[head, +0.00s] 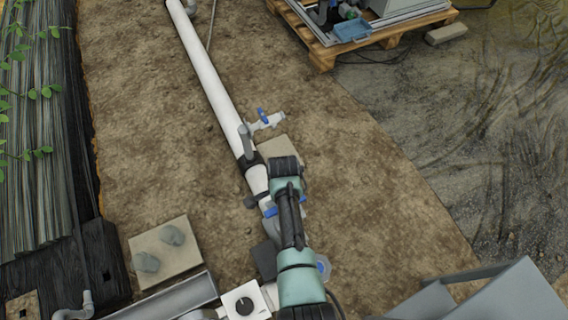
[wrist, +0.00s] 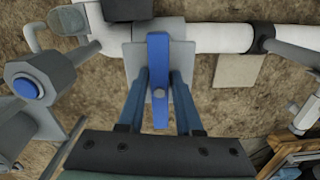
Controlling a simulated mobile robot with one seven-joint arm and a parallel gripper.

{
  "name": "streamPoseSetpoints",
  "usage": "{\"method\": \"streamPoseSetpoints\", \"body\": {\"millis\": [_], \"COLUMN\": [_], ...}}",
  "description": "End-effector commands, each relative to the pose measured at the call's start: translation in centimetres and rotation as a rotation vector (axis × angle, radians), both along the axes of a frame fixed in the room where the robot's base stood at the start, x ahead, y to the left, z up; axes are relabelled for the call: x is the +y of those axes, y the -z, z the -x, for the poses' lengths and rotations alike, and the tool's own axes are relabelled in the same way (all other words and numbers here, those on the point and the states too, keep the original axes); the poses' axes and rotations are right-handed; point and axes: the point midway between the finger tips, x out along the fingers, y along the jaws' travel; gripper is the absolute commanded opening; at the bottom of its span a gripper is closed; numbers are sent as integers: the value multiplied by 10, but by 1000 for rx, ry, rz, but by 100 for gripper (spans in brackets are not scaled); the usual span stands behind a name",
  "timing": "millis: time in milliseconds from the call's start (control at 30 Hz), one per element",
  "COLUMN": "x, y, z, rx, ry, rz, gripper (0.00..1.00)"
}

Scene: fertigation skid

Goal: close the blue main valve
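The blue main valve's lever handle (wrist: 158,50) is in the middle of the wrist view, on a grey valve body (wrist: 133,62) in the white pipe. The lever lies crosswise to the pipe. In the head view my arm hides most of the valve; a blue piece (head: 271,212) shows left of the arm.
A smaller blue-handled valve (head: 263,116) sits on a side branch farther up the white pipe (head: 207,72). A grey fitting with a blue round cap (wrist: 27,88) stands left in the wrist view. A wooden pallet (head: 322,58) with equipment stands at the back right.

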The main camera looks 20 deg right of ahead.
Motion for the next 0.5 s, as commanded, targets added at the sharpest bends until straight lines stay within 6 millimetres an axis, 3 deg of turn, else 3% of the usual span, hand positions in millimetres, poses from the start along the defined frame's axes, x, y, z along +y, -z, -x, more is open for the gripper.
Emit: {"method": "streamPoseSetpoints", "body": {"millis": [33, 167, 500], "x": [-3, -4, -2], "y": [13, 5, -51], "z": [7, 7, 5], "rx": [2, 2, 0], "ry": [12, 12, 4], "rz": [7, 8, 6], "gripper": [64, 66, 66]}}
